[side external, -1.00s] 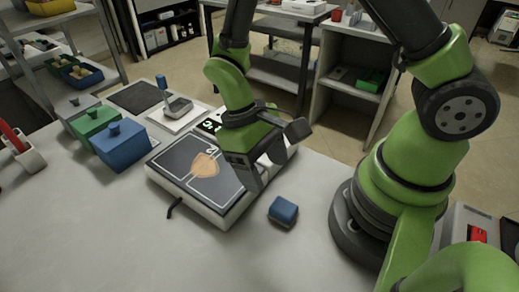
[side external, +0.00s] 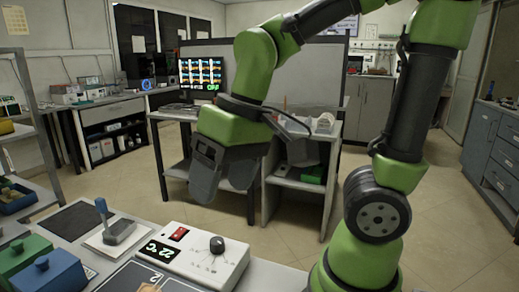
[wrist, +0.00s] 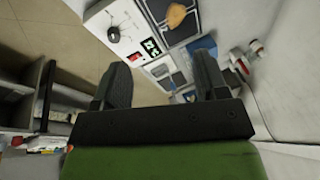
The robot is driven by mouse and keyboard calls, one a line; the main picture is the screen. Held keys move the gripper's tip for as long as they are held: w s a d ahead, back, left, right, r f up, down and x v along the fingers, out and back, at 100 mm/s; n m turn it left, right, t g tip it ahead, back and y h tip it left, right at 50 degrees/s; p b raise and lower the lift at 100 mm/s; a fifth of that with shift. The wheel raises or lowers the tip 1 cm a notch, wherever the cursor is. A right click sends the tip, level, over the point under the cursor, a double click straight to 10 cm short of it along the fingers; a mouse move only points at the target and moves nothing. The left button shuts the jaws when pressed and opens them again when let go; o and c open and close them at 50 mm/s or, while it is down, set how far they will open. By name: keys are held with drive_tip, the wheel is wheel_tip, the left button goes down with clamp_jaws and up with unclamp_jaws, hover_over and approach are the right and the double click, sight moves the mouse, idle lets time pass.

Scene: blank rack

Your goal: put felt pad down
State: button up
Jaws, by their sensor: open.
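My gripper (side external: 222,188) is open and raised well above the bench in the side external view, with nothing seen between its fingers. Its two fingers also show apart in the wrist view (wrist: 161,76). I cannot tell for certain which thing is the felt pad. A flat dark grey mat (side external: 72,221) lies on the bench at the left. A flat tan piece (wrist: 177,15) lies on a dark panel (wrist: 170,36) at the top of the wrist view. In the side external view the tan piece is almost wholly cut off by the bottom edge.
A white control box (side external: 192,250) with a "22°C" display, red switch and black knob stands below my gripper. A blue-handled tool (side external: 118,229) rests on a white plate. Green (side external: 22,255) and blue (side external: 50,274) lidded boxes stand at lower left. Air around my gripper looks clear.

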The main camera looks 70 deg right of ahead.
drive_tip(key=s+d+r+m+t, duration=0.1)
drive_tip(key=s+r+t, duration=0.3)
drive_tip(key=shift+s+d, duration=0.3)
drive_tip(key=shift+o, duration=0.5)
drive_tip(key=shift+r, duration=0.1)
idle(0.8)
